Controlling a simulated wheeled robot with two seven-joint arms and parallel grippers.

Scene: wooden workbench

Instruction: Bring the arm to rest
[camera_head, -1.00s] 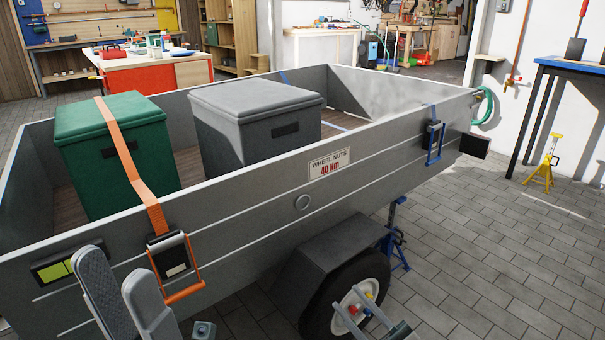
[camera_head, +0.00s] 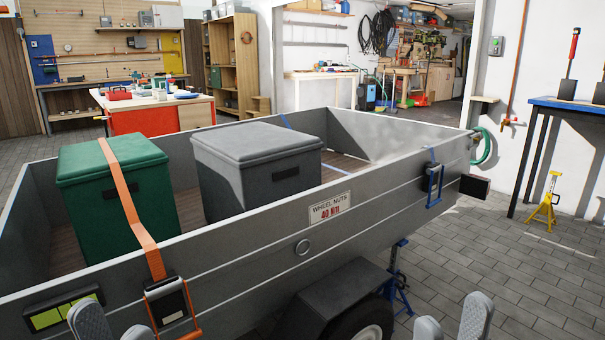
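My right gripper (camera_head: 452,322) is at the bottom right, over the paved floor and to the right of the trailer wheel (camera_head: 362,322). Its two fingers also stand apart and look empty. Only the finger ends show. The rest of both arms is below the picture's edge.
The grey trailer (camera_head: 245,262) fills the middle, holding a green box (camera_head: 112,205) under an orange strap (camera_head: 130,205) and a grey box (camera_head: 255,175). A blue jack stand (camera_head: 400,290) is under it. A yellow stand (camera_head: 545,210) is right. Paved floor at right is open.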

